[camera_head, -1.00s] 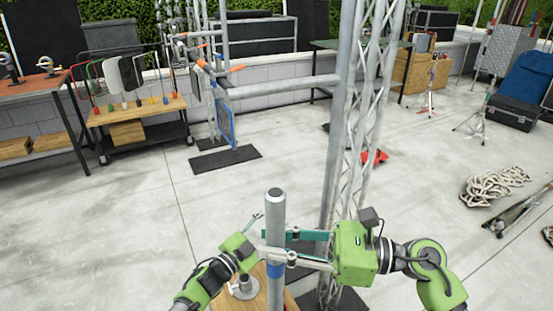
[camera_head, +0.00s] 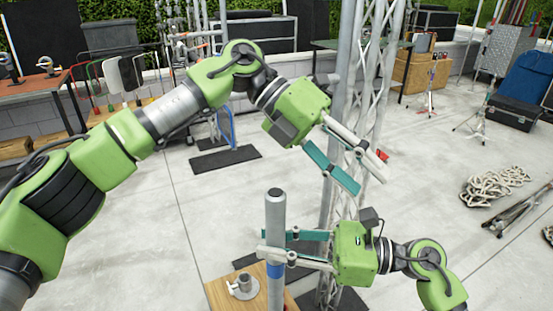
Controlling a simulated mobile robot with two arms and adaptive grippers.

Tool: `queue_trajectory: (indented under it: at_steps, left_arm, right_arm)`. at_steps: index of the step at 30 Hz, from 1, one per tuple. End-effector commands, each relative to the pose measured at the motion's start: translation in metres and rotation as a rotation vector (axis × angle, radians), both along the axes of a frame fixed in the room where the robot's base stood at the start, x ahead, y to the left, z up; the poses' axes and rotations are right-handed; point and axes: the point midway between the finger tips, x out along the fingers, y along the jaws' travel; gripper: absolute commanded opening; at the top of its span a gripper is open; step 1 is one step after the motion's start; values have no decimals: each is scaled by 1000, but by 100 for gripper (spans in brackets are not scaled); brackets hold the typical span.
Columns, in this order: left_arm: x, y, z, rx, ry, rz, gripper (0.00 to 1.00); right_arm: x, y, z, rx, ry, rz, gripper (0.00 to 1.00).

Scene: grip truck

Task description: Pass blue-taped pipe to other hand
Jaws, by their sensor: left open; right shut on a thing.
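The grey pipe (camera_head: 275,215) stands upright near the bottom middle, with a band of blue tape (camera_head: 275,270) just below the fingers. Its lower end runs out of view. My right gripper (camera_head: 272,245) comes in from the right and is shut on the pipe above the tape. My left gripper (camera_head: 366,184) is at the end of the arm from the left. It is open and empty, with its fingers pointing down and right, above and to the right of the pipe, apart from it.
A wooden tabletop (camera_head: 222,291) with a metal fitting (camera_head: 243,286) lies beside the pipe's lower part. A lattice truss (camera_head: 372,90) stands close behind the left gripper. Coiled rope (camera_head: 495,186) and tripod stands (camera_head: 480,113) are at the right. The middle floor is open.

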Motion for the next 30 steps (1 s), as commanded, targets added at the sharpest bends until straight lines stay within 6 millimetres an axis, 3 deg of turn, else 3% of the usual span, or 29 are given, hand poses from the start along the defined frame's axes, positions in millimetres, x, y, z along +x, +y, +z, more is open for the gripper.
queue_trajectory:
  at_steps: [3,9,13,20,23,30]
  left_arm:
    - [-10,31,6,218,-174,-64,43]
    - [-10,92,21,557,-391,-89,43]
    - [-15,115,32,713,-466,-86,43]
    - [-16,132,37,817,-510,-75,43]
    - [-16,133,26,819,-510,-75,43]
    - [-17,133,-18,816,-508,-78,43]
  right_arm:
    - [0,0,1,2,-1,0,0]
    - [0,0,1,2,-1,0,0]
    - [0,0,1,2,-1,0,0]
    - [0,0,1,2,-1,0,0]
    - [0,0,1,2,-1,0,0]
    - [0,0,1,2,-1,0,0]
